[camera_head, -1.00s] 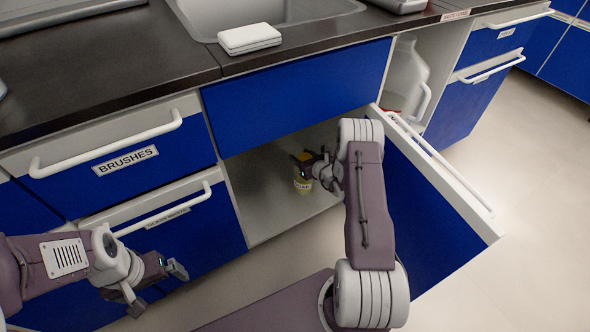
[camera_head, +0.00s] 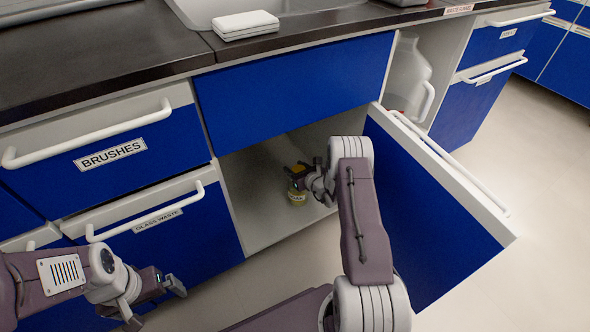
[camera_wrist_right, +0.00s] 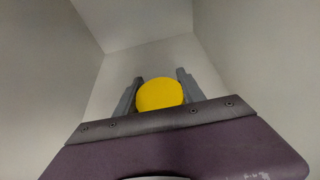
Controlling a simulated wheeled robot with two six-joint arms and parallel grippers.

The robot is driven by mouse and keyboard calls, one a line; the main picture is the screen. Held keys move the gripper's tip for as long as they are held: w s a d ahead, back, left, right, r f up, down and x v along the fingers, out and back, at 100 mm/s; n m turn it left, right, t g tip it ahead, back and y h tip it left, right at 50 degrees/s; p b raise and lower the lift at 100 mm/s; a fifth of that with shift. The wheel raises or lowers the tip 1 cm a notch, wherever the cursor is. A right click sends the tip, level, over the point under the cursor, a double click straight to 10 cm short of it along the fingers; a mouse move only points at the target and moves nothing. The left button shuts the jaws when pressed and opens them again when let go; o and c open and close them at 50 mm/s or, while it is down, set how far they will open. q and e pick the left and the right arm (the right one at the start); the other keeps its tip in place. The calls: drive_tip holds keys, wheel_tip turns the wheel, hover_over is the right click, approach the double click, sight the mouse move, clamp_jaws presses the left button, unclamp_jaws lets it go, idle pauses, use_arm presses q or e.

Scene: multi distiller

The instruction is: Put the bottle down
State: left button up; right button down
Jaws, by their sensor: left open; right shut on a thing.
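A small bottle (camera_head: 297,196) with a yellow cap and a pale label is inside the open cabinet under the sink, close to its floor. My right gripper (camera_head: 299,176) is shut on it from the side. In the right wrist view the round yellow cap (camera_wrist_right: 160,94) sits between the two grey fingers. The bottle looks upright; whether its base touches the cabinet floor (camera_head: 262,222) I cannot tell. My left gripper (camera_head: 157,302) is open and empty, in front of the glass waste drawer.
The open blue cabinet door (camera_head: 425,215) stands to the right of my right arm. A clear jug (camera_head: 408,75) stands in the compartment to the right. Closed drawers with white handles (camera_head: 90,135) are on the left. A white box (camera_head: 246,25) lies on the counter by the sink.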

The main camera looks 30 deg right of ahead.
drive_tip(key=c, duration=0.7)
unclamp_jaws()
drive_tip(key=shift+r, duration=0.1)
